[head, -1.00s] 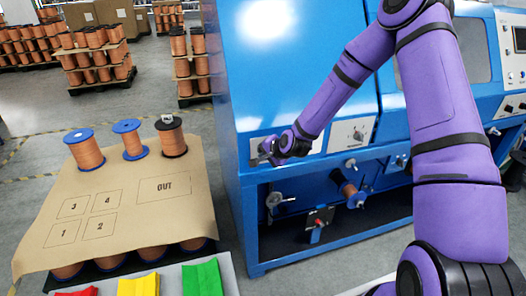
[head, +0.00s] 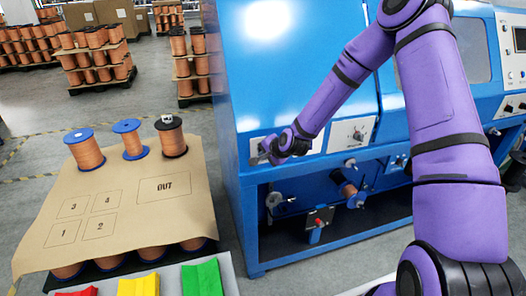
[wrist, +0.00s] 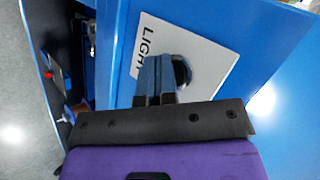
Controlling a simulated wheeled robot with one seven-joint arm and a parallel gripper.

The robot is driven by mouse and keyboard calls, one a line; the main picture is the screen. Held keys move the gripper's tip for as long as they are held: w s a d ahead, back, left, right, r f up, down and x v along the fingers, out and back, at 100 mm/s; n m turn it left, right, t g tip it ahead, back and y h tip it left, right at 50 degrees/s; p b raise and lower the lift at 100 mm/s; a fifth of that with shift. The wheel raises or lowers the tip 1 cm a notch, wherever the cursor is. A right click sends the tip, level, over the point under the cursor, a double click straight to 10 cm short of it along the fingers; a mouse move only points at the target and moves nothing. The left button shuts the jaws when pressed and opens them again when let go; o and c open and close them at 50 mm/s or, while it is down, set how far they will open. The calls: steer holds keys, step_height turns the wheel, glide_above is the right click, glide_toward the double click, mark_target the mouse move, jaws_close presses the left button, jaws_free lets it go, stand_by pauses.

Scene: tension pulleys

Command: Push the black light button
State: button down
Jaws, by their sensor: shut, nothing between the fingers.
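The black light button (wrist: 181,72) is a round black knob on a white plate (wrist: 213,60) lettered "LIGH...", seen in the wrist view. My gripper (wrist: 157,62) is shut and empty, with its fingertips just left of the button and overlapping its edge in the picture. I cannot tell whether the fingers touch it. In the head view my gripper (head: 266,152) is at the left panel of the blue machine (head: 300,60), in front of the plate (head: 257,159). The button itself is hidden there behind my wrist.
A second white panel (head: 352,134) with a dark knob sits right of my wrist. Pulleys and a red-handled part (head: 318,222) are in the recess below. A pallet table (head: 130,225) with several copper spools stands left, with coloured blocks (head: 203,279) in front.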

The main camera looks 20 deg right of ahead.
steer(key=shift+s, duration=0.3)
steer(key=s, duration=0.6)
stand_by(0.5)
steer(key=shift+r, duration=0.1)
stand_by(0.3)
